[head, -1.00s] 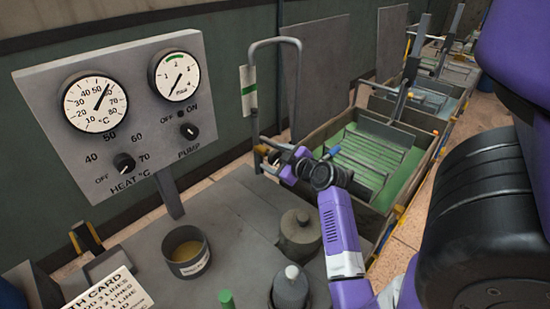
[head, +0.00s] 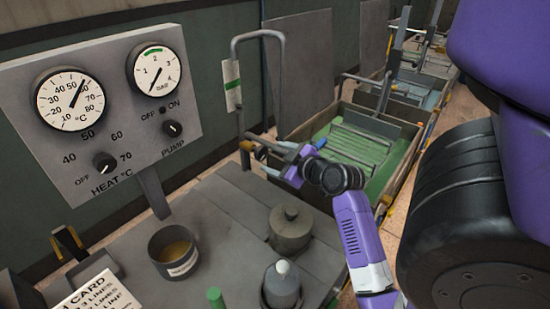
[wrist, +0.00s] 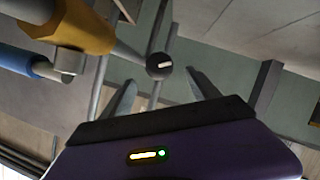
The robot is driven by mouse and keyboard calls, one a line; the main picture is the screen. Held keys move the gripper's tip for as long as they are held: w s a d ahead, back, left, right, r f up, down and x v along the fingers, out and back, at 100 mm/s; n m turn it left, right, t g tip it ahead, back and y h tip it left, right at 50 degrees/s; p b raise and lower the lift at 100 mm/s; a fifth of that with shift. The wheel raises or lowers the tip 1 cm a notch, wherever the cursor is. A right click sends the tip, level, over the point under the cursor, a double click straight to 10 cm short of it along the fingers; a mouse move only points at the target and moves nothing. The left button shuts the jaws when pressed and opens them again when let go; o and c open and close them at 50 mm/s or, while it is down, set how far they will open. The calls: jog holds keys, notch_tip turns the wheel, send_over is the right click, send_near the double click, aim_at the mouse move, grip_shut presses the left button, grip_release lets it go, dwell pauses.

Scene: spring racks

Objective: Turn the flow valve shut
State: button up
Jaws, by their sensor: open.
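A grey hooped pipe (head: 236,75) rises behind the counter in the head view. A small brass-coloured fitting (head: 246,146) sits low on its left leg and looks like the flow valve. My gripper (head: 272,162) is open and empty, its fingers pointing left toward that fitting, apart from it. In the wrist view my gripper (wrist: 162,80) has its fingers spread. A dark round knob (wrist: 159,66) with a pale mark shows between and beyond the fingertips, on a thin pipe. I cannot tell whether it is the valve's handle, or how it is turned.
A control panel (head: 115,125) with two gauges and two knobs stands left. A pot (head: 174,252) and lidded grey vessels (head: 290,229) stand on the counter. Tanks of green liquid (head: 388,185) lie behind my arm. A yellow fitting with a blue part (wrist: 80,25) looms close, upper left.

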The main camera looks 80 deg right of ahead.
aim_at(263, 153)
jog(key=shift+s, duration=0.1)
jog(key=shift+s+a, duration=0.3)
jog(key=shift+s, duration=0.05)
jog(key=shift+a+r, duration=0.1)
jog(key=shift+r, duration=0.2)
jog(key=shift+p+x, duration=0.6)
jog(key=shift+x, duration=3.3)
